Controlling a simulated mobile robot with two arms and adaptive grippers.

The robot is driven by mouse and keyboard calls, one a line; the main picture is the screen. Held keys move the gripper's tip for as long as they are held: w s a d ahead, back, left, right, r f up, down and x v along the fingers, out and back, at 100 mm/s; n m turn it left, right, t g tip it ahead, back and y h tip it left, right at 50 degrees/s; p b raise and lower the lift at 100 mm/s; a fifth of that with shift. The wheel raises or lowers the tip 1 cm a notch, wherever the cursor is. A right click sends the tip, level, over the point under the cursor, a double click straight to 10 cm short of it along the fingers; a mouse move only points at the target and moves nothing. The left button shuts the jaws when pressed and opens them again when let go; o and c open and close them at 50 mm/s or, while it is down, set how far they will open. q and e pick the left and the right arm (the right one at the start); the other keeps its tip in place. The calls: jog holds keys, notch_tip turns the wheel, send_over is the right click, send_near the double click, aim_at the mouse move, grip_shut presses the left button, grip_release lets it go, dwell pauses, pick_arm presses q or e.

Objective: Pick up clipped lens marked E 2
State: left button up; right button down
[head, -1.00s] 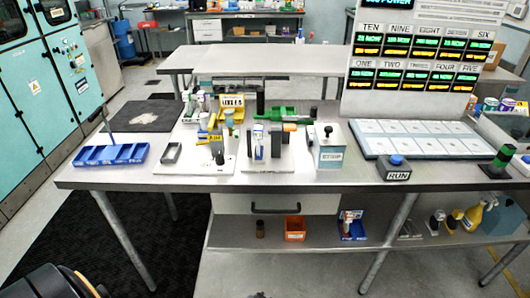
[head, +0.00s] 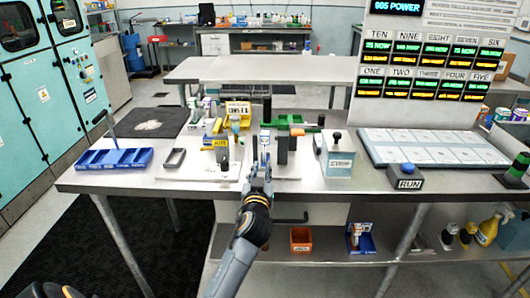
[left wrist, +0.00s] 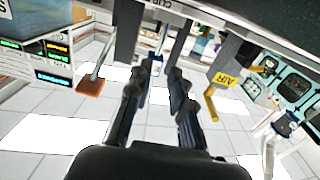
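No mark E 2 is readable, so I cannot tell for sure which piece is the clipped lens. A small upright white and blue piece (head: 264,139) stands on the middle white plate, just beyond my left gripper (head: 262,172). In the left wrist view, a white and blue piece (left wrist: 157,66) shows between and beyond the fingertips of my left gripper (left wrist: 165,70). The fingers are apart, with a gap between them and nothing visibly gripped. My forearm hides part of the table's front edge. My right gripper is not in view.
A yellow labelled rack (head: 238,107), a post with a yellow AIR label (head: 220,142) and a dark post (head: 282,150) stand close by. A grey box (head: 338,160) is to the right, and a blue tray (head: 114,159) to the left. A RUN button (head: 406,177) sits at the front.

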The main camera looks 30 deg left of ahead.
aim_at(264, 154)
pick_arm(q)
jog(key=shift+p+x, duration=0.6)
jog(key=shift+x, duration=3.45)
jog(key=shift+f, duration=0.2)
jog(key=shift+c, duration=0.4)
grip_shut()
